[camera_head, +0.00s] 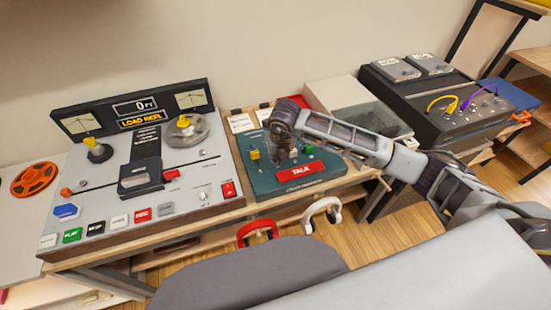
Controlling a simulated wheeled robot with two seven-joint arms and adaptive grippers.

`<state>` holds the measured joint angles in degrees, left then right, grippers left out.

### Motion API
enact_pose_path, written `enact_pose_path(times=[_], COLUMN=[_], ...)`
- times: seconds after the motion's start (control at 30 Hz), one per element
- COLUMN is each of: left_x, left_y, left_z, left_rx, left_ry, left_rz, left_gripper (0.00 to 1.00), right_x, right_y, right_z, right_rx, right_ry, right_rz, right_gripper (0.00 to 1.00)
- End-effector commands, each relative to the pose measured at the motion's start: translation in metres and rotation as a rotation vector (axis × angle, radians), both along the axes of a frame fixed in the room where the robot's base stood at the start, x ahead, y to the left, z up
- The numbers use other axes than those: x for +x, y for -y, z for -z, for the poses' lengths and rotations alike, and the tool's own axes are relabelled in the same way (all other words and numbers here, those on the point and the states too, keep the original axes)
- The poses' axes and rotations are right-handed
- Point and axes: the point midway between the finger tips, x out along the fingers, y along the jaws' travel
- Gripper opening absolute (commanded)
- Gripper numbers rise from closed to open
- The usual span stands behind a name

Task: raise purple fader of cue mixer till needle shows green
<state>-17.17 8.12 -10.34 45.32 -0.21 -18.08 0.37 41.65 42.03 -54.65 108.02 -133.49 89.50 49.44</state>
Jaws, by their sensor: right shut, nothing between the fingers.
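The cue mixer is a teal panel (268,184) on the table right of the tape machine, with a red TALK bar (302,171) along its front. A yellow fader knob (254,154) shows on its left part. My right arm reaches in from the right, and my right gripper (283,158) points down over the middle of the mixer, shut and empty. I cannot make out the purple fader or the needle; the gripper and wrist cover part of the panel. Whether the fingers touch anything is too small to tell. My left gripper is out of view.
A grey tape machine (104,200) with reels, buttons and two meters fills the left. A glass-lidded turntable (362,115) stands behind my forearm. A dark amp (445,122) with yellow and purple cables is at right. Red (257,229) and white (322,209) headphones hang at the front edge.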

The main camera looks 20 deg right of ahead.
Motion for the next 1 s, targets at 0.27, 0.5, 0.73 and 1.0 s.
enact_pose_path(times=[0.27, 0.5, 0.73, 1.0], left_x=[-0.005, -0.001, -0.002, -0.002], left_y=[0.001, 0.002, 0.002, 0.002], left_z=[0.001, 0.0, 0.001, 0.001], left_rx=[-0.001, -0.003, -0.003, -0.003], left_ry=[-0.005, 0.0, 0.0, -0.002], left_rz=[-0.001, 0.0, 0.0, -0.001], left_gripper=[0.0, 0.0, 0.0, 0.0], right_x=[-0.004, -0.008, -0.015, -0.022], right_y=[0.0, 0.0, 0.0, 0.001], right_z=[-0.014, -0.033, -0.063, -0.091], right_rx=[0.0, 0.0, 0.0, 0.0], right_ry=[0.0, 0.002, 0.002, 0.002], right_rz=[0.0, 0.0, -0.001, 0.0], right_gripper=[0.0, 0.0, 0.0, 0.0])
